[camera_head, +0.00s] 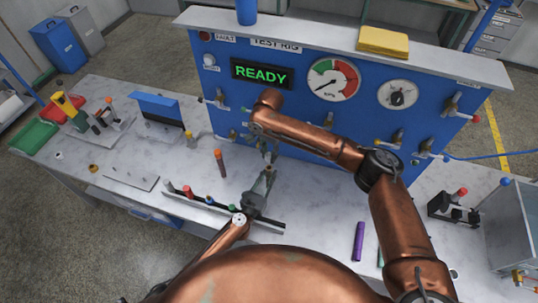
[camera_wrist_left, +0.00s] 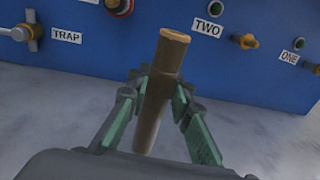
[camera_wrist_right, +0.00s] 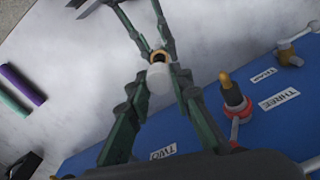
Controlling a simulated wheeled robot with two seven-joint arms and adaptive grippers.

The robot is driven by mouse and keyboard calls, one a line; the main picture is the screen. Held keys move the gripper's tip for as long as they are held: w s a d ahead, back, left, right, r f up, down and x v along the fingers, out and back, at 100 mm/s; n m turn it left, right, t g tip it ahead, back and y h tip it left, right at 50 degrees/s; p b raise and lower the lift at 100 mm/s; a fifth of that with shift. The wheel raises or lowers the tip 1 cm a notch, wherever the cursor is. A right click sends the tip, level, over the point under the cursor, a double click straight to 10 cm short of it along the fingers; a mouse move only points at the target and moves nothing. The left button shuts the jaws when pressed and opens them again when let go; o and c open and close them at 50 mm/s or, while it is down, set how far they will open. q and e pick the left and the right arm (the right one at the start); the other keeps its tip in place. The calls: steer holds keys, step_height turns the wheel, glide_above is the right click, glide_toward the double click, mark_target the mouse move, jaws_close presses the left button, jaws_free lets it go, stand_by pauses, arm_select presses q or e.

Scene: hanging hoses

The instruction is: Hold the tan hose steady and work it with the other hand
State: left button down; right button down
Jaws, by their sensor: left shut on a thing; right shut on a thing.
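The tan hose (camera_wrist_left: 160,95) stands nearly upright between the closed fingers of my left gripper (camera_wrist_left: 159,88), its tan open end above them. In the head view my left gripper (camera_head: 267,160) is low over the table, and the hose there is mostly hidden. My right gripper (camera_head: 269,150) comes down from above, close to the left one. In the right wrist view my right gripper (camera_wrist_right: 168,74) is shut around a small pale cylinder (camera_wrist_right: 159,78). A tan and dark ring (camera_wrist_right: 158,57) shows just beyond it; whether the two touch is unclear.
The blue test panel (camera_head: 300,100) with valves and gauges stands close behind. A purple tube (camera_head: 358,241) lies right. The left table has some clear room.

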mark_target(269, 154)
steer(key=shift+r, duration=0.1)
steer(key=shift+r, duration=1.4)
arm_select(q)
steer(key=c, duration=1.7)
jaws_free()
steer(key=shift+o, duration=0.2)
steer(key=v, duration=1.2)
